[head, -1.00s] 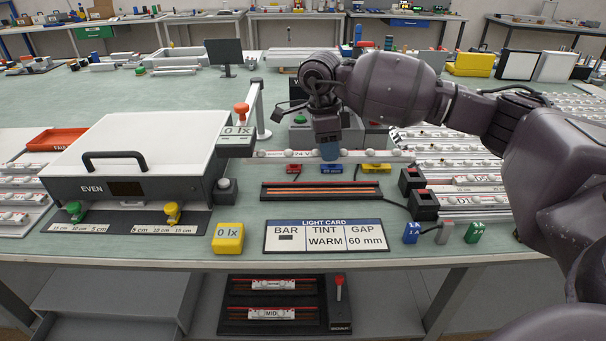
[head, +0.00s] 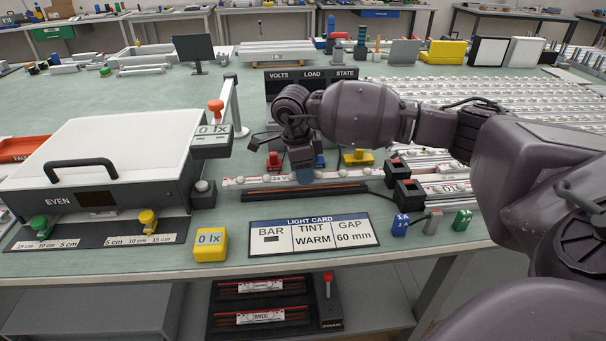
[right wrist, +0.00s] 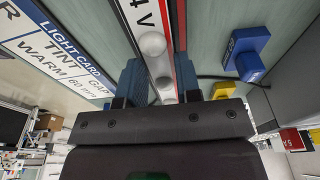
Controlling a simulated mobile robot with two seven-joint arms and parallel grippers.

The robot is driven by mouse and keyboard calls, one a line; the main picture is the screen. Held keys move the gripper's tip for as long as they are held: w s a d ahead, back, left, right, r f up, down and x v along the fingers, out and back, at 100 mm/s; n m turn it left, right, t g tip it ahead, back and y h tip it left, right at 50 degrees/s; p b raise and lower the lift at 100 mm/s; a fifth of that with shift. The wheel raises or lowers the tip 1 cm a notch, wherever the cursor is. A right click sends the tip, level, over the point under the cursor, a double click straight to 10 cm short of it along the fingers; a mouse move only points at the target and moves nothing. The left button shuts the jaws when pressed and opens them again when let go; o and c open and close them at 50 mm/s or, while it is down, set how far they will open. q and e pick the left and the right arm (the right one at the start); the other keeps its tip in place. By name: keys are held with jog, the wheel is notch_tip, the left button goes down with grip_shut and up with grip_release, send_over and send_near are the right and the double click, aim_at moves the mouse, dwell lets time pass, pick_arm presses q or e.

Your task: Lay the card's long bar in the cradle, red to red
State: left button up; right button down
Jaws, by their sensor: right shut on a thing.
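My right gripper (head: 305,178) is shut on a long white bar (head: 252,182) with a red stripe, white domes and a "24 V" mark. In the right wrist view the bar (right wrist: 151,45) runs between the blue fingertips (right wrist: 161,84). The light card (head: 314,236) lies in front and reads bar, a short dark symbol, tint warm, gap 60 mm. My left gripper is not in view.
Red (head: 273,163) and yellow (head: 358,157) blocks stand behind the bar. Black clamp-like blocks (head: 404,187) are at its right. A large white-topped box (head: 105,165) fills the left. A yellow 0 lx block (head: 210,245) sits near the front edge.

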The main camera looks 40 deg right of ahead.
jog(key=shift+f, duration=0.5)
jog(key=shift+r, duration=0.1)
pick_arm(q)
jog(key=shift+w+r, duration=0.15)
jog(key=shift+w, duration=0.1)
pick_arm(e)
jog(key=c, duration=0.8)
grip_release()
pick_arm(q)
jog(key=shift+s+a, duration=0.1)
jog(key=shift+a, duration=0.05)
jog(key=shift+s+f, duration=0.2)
pick_arm(e)
jog(key=shift+r, duration=0.25)
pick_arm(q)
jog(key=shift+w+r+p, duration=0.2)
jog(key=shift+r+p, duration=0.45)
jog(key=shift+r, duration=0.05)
pick_arm(e)
notch_tip(320, 180, up, 11)
jog(key=w+a, duration=0.1)
jog(key=shift+a+r, duration=0.2)
jog(key=shift+a, duration=0.1)
